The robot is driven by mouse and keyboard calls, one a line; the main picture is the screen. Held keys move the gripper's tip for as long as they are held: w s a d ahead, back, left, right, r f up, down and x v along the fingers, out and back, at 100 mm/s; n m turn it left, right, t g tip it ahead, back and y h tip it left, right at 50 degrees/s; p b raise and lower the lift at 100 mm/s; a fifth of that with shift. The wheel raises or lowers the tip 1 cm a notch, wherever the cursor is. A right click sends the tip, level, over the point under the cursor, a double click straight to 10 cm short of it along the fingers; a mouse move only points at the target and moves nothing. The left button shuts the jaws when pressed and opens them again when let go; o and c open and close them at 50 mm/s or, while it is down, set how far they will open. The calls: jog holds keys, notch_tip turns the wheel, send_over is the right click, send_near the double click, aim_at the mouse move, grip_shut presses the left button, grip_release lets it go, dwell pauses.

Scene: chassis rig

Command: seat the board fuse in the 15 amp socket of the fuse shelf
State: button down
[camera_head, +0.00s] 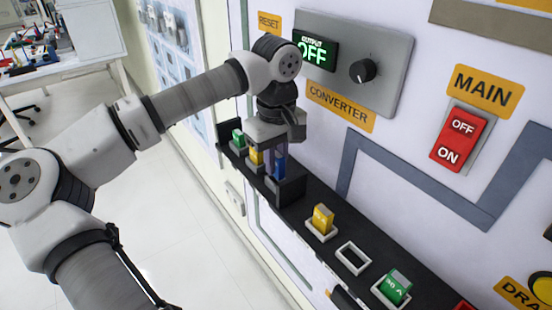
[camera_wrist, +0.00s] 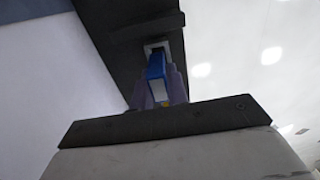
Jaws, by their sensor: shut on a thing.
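A blue fuse (camera_head: 281,168) stands upright at the left part of the black fuse shelf (camera_head: 312,208). My gripper (camera_head: 274,172) is above the shelf and shut on this fuse. In the wrist view the blue fuse (camera_wrist: 156,67) shows between my fingers, in line with a white-rimmed socket (camera_wrist: 148,49). I cannot tell how far the fuse sits in that socket. An empty white-rimmed socket (camera_head: 352,258) lies further right on the shelf, between a yellow fuse (camera_head: 322,220) and a green 30 A fuse (camera_head: 396,288). No 15 amp marking is readable.
Green (camera_head: 238,138) and yellow (camera_head: 256,157) fuses stand just left of my gripper. A red fuse shows at the bottom right. The panel behind carries a converter box (camera_head: 352,60) reading OFF and a red main switch (camera_head: 460,139). Open floor lies left of the shelf.

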jog(key=shift+f+b, duration=0.85)
jog(key=shift+f, duration=0.3)
jog(key=shift+r, duration=0.2)
jog(key=shift+r+p, duration=0.6)
jog(key=shift+r, duration=0.1)
jog(key=shift+f+b, duration=0.75)
jog(key=shift+f, duration=0.1)
dwell(1.1)
jog(key=c, duration=1.3)
grip_release()
jog(key=shift+r, duration=0.1)
notch_tip(320, 180, up, 14)
jog(key=shift+f, duration=0.2)
